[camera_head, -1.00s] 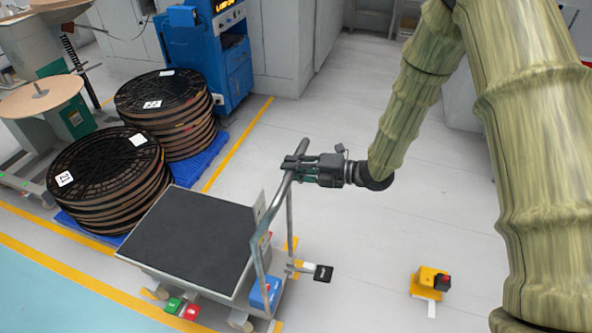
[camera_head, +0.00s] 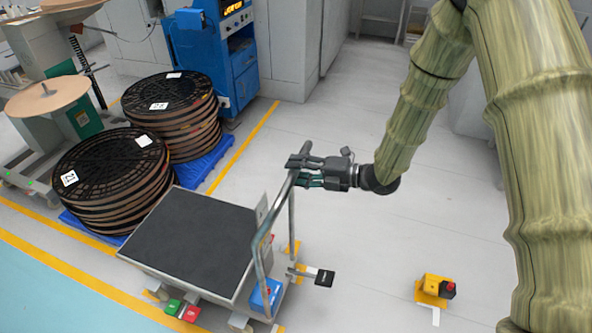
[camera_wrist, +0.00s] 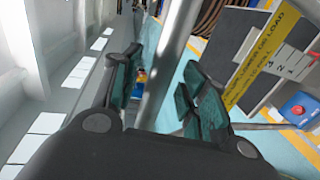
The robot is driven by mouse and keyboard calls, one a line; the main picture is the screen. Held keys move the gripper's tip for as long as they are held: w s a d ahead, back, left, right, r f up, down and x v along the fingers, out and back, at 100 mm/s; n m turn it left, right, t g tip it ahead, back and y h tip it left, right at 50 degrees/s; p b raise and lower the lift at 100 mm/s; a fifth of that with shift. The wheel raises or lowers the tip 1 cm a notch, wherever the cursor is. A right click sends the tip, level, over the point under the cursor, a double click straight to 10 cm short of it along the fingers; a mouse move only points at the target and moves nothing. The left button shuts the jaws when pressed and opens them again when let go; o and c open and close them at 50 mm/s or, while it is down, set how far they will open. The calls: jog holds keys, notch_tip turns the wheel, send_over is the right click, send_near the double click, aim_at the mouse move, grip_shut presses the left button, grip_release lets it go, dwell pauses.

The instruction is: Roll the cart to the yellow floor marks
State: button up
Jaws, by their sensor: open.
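The cart (camera_head: 190,240) has a flat dark deck and a grey tubular push handle (camera_head: 263,240) on its right side. My gripper (camera_head: 298,170) is at the upper corner of the handle. In the wrist view the handle bar (camera_wrist: 168,65) runs between my two green-padded fingers, which are apart; I cannot tell whether either pad touches it. Short yellow floor marks (camera_head: 293,247) show beside the cart's handle end, partly hidden by the cart. A black pedal (camera_head: 324,278) sticks out at that end. Green and red blocks (camera_head: 173,306) are low at the cart's front edge.
Stacked dark reels (camera_head: 115,180) stand on blue pallets left of the cart. A blue machine (camera_head: 215,60) is behind them.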

jog(key=v, duration=1.1)
jog(key=s+d+f+m+h, duration=0.2)
jog(key=s+f+m+h, duration=0.15)
jog(key=f+m, duration=0.4)
jog(key=s+d+f+m+t+h, duration=0.1)
jog(key=s+d+f+m+h, duration=0.15)
jog(key=s+f+m, duration=0.5)
jog(key=s+d+f+m+h, duration=0.1)
jog(key=d+f+m+h, duration=0.3)
jog(key=f, duration=0.6)
jog(key=s+d+f+m+g+h, duration=0.1)
jog(key=s+f+m+g, duration=0.1)
jog(key=s, duration=0.6)
jog(key=s+d+f+m+g+h, duration=0.2)
jog(key=s+f+m, duration=0.1)
jog(key=s+m, duration=0.4)
jog(key=s+d+f+m+g+h, duration=0.1)
jog(key=s+f+m+h, duration=0.1)
jog(key=s, duration=0.7)
jog(key=f+m, duration=0.1)
jog(key=m, duration=0.1)
jog(key=shift+s+d+f+m+g, duration=0.2)
jog(key=shift+s+f+m+g, duration=0.05)
jog(key=shift+f+m+g, duration=0.15)
jog(key=shift+w, duration=0.1)
